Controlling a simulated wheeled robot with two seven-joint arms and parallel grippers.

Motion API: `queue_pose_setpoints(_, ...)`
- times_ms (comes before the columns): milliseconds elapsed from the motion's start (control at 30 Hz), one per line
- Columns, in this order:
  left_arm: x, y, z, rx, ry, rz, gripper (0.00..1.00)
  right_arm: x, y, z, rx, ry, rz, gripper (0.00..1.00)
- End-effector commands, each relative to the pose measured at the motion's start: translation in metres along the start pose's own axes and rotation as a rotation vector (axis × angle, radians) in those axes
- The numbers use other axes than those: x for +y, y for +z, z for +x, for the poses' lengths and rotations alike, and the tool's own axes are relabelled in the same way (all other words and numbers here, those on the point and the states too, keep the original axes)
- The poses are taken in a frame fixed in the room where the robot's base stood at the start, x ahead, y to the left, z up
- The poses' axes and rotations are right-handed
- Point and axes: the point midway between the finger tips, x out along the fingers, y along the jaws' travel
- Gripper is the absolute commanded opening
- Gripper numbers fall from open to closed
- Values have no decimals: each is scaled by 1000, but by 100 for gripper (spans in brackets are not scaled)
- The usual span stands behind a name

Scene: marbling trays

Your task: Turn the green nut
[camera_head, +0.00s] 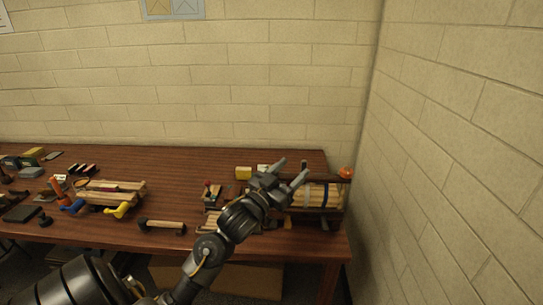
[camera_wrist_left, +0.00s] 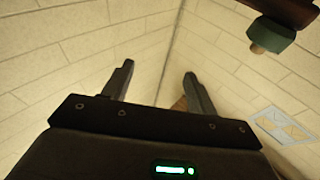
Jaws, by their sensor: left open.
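A dark green nut (camera_wrist_left: 272,38) shows at the top right of the left wrist view. It sits on a short tan stub, against a dark brown wooden part. My left gripper (camera_head: 292,172) is open over the right end of the bench in the head view, with its fingers pointing up. The fingers also show in the left wrist view (camera_wrist_left: 158,72), with nothing between them, and the nut lies off to their upper right, apart from them. In the head view I cannot make out the nut; the gripper and forearm cover part of that area. My right gripper is out of view.
The brown workbench (camera_head: 120,226) stands against the block wall, with a side wall close on its right. A rack of pale rods (camera_head: 322,196) and an orange object (camera_head: 345,173) are near the gripper. A yellow block (camera_head: 243,172) lies behind. Several tools fill the left side.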

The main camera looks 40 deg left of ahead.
Motion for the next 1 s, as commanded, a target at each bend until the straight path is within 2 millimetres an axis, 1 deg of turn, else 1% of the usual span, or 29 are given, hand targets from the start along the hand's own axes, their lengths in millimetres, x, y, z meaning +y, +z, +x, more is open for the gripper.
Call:
queue_pose_setpoints(33,-19,7,-19,-73,-85,-9,58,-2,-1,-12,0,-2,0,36)
queue_pose_setpoints(100,-41,21,-42,-155,-179,-11,58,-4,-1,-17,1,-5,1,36)
queue_pose_setpoints(200,-59,34,-66,-235,-261,-12,58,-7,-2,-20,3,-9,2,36)
queue_pose_setpoints(300,-67,39,-78,-269,-294,-11,58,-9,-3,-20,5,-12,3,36)
queue_pose_setpoints(367,-68,40,-79,-275,-299,-11,58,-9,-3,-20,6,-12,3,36)
queue_pose_setpoints(467,-69,41,-77,-274,-299,-11,58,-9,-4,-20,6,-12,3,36)
queue_pose_setpoints(567,-72,42,-69,-273,-299,-12,58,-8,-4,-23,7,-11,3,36)
queue_pose_setpoints(667,-76,45,-54,-273,-299,-12,58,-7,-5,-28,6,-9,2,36)
queue_pose_setpoints(900,-89,57,-12,-273,-298,-12,58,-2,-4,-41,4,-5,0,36)
queue_pose_setpoints(1000,-93,61,2,-273,-298,-13,58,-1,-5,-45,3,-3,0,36)
